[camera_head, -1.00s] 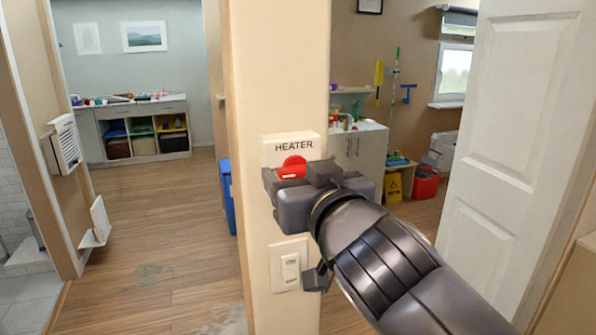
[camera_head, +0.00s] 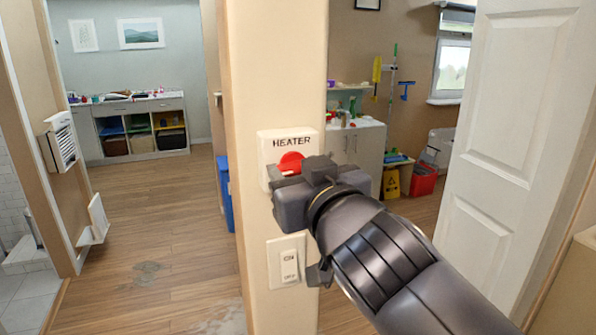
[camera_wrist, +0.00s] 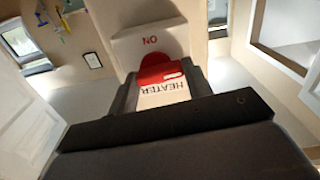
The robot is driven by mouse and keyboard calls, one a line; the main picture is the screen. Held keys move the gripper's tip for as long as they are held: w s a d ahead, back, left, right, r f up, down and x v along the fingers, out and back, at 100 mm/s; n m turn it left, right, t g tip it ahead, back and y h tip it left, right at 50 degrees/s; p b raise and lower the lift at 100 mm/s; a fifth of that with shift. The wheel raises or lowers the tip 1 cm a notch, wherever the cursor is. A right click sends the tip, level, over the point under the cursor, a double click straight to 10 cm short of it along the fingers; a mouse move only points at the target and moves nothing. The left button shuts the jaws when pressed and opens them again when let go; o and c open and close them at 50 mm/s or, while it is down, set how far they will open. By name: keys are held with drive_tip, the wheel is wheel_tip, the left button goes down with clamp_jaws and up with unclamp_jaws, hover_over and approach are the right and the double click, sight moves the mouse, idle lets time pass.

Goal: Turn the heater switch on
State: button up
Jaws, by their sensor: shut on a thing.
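The heater switch is a white box (camera_head: 267,147) marked HEATER on the front of a beige post, with a red knob (camera_head: 291,161) on it. My gripper (camera_head: 298,180) is at the box from the lower right, and its fingers cover the knob's lower part. In the wrist view, the red knob (camera_wrist: 160,70) sits between the two fingers (camera_wrist: 160,95), which are shut on it. The HEATER label appears upside down just below the knob there. The knob's exact turn is hard to tell, as its lower part is hidden in the head view.
A white door (camera_head: 515,110) stands at the right. A blue bin (camera_head: 225,190) is behind the post. The wooden floor at left (camera_head: 170,220) is open.

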drive_tip(key=n, duration=0.4)
drive_tip(key=shift+f, duration=0.1)
drive_tip(key=n, duration=0.4)
drive_tip(key=shift+n, duration=0.3)
drive_tip(key=n+p, duration=0.1)
drive_tip(key=n, duration=0.3)
drive_tip(key=shift+d+f+n, duration=0.1)
drive_tip(key=shift+n, duration=0.2)
drive_tip(key=shift+n+p, duration=0.6)
drive_tip(key=shift+n, duration=1.2)
drive_tip(key=shift+f, duration=0.1)
drive_tip(key=o, duration=1)
